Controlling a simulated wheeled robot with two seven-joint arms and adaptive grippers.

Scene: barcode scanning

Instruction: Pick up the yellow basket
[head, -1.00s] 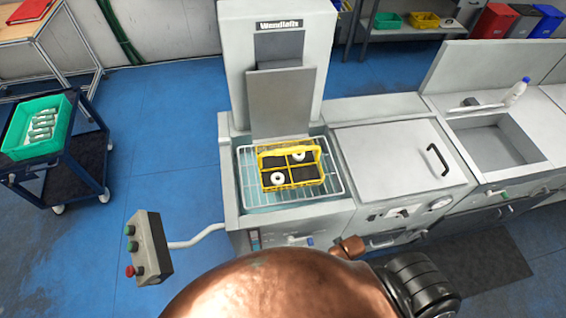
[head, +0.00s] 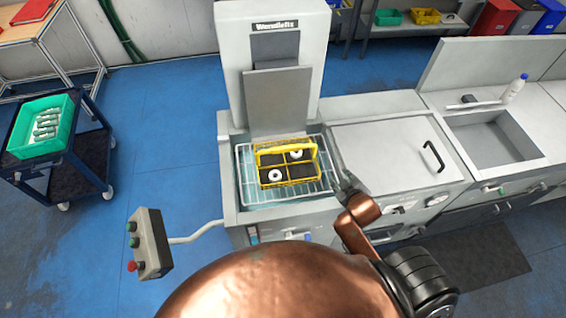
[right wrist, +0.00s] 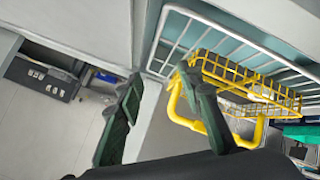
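The yellow basket (head: 288,184) stands upright on a wire rack (head: 241,180) in the machine's open bay, with its handle raised. It has dark compartments and holds white ring-shaped parts (head: 276,175). My right gripper (head: 347,184) is just right of the rack in the head view, apart from the basket. In the right wrist view my gripper (right wrist: 158,84) has its two dark green fingers apart with nothing between them. The basket (right wrist: 240,75) and its handle (right wrist: 178,108) show beyond the right finger, which covers part of them. My left gripper is not in view.
The grey machine column (head: 290,95) rises behind the basket. A closed lid (head: 385,155) with a black handle lies to the right, then a sink (head: 490,145). A button box (head: 150,243) stands front left. A cart with a green bin (head: 42,145) is far left.

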